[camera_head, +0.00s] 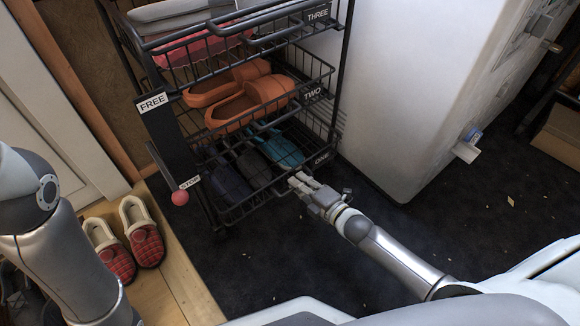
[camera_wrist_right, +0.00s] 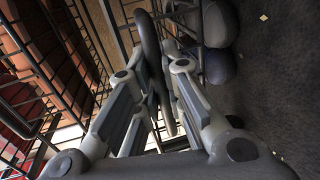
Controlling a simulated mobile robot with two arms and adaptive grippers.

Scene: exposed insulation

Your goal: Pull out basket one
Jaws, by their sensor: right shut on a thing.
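Basket one (camera_head: 321,158) is the lowest black wire basket of the rack and carries a label reading ONE. It holds dark shoes (camera_head: 229,178) and teal shoes (camera_head: 280,149). My right gripper (camera_head: 301,183) is at the basket's front edge, near the label. In the right wrist view, my right gripper (camera_wrist_right: 158,95) is shut on a dark curved bar (camera_wrist_right: 152,48), which looks like the basket's handle. The exact contact is partly hidden by the fingers. My left arm shows at the left edge, but its gripper is out of view.
Basket two (camera_head: 313,93) above holds orange slippers (camera_head: 249,99); basket three (camera_head: 318,13) is above it. A white cabinet (camera_head: 410,80) stands close on the right. Red checked slippers (camera_head: 141,230) lie at left. The dark floor (camera_head: 290,255) before the rack is mostly clear.

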